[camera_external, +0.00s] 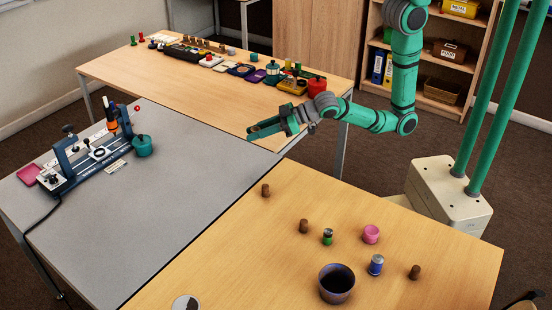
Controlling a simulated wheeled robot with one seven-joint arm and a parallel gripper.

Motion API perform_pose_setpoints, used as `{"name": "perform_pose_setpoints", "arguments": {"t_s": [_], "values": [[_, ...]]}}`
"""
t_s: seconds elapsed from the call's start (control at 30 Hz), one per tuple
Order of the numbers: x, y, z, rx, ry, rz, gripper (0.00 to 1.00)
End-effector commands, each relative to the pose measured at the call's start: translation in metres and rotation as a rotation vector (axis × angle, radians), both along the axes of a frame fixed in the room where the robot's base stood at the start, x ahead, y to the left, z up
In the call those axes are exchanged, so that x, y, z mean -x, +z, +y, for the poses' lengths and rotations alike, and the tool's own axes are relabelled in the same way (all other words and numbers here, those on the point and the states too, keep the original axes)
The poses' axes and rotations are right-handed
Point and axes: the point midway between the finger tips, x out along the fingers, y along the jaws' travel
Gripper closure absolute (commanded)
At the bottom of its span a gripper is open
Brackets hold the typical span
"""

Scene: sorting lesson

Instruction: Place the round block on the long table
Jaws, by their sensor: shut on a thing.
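My gripper (252,133) is at the end of the green arm, in the middle of the view. It appears above the front edge of the long wooden table (150,75) and the grey tabletop (180,195). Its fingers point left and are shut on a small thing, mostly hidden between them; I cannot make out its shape. Small brown round pieces stand on the near wooden table: one at the back (266,190), one in the middle (303,226), one at the right (414,272). I cannot tell which piece is the round block.
Many small items and trays line the long table's back, with a red pot (317,86) at its right end. Its front strip is bare. A dark bowl (337,284), pink cup (371,234) and blue can (376,265) stand nearby. A tool rig (100,153) occupies the grey table.

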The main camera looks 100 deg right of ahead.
Motion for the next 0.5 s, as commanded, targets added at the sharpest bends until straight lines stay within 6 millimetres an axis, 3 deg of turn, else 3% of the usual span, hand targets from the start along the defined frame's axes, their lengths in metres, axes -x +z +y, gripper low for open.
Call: {"name": "perform_pose_setpoints", "arguments": {"t_s": [0.03, 0.3, 0.5], "values": [[-0.005, 0.001, -0.025, 0.001, -0.074, -0.001, 0.96], [-0.005, 0.009, -0.150, 0.000, -0.467, -0.002, 0.96], [0.011, 0.018, -0.219, -0.001, -0.703, -0.002, 0.96]]}}
